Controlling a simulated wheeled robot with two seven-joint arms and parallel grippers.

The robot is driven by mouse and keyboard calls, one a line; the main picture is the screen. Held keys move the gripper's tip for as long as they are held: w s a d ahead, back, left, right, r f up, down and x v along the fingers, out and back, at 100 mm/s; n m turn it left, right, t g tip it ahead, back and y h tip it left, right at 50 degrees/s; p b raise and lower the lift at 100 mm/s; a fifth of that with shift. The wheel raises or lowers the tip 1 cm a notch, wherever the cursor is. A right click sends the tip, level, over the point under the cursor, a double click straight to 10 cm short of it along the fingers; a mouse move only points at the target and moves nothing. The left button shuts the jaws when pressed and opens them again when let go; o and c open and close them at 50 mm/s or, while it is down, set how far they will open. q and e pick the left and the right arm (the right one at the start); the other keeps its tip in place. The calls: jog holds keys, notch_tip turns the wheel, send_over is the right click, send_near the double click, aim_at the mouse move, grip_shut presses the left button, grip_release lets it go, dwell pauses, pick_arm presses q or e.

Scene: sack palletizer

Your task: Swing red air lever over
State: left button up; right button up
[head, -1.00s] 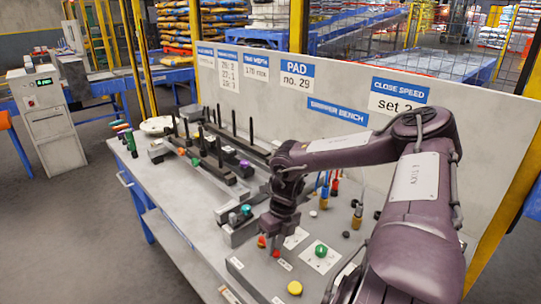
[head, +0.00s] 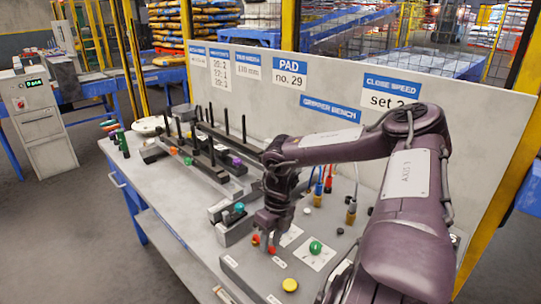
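A small red lever (head: 271,249) shows on the grey bench panel, with another red patch (head: 256,239) just to its left. My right gripper (head: 267,240) is pointing down right at these red parts, its dark fingers close above and between them. The fingers hide part of the red lever, and I cannot tell whether they touch it or how far apart they are. My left gripper is not in view.
A green button (head: 315,247) and a yellow button (head: 290,285) sit on the panel near the gripper. A teal knob (head: 239,207) is on a block to the left. Dark upright posts stand farther back. A tall signboard (head: 345,100) closes off the bench's back.

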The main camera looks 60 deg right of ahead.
notch_tip(320, 180, up, 8)
jog(key=d+b, duration=0.1)
jog(key=shift+s+d+f+b, duration=0.15)
jog(key=shift+d+b, duration=0.1)
jog(key=shift+b, duration=0.05)
dwell(0.6)
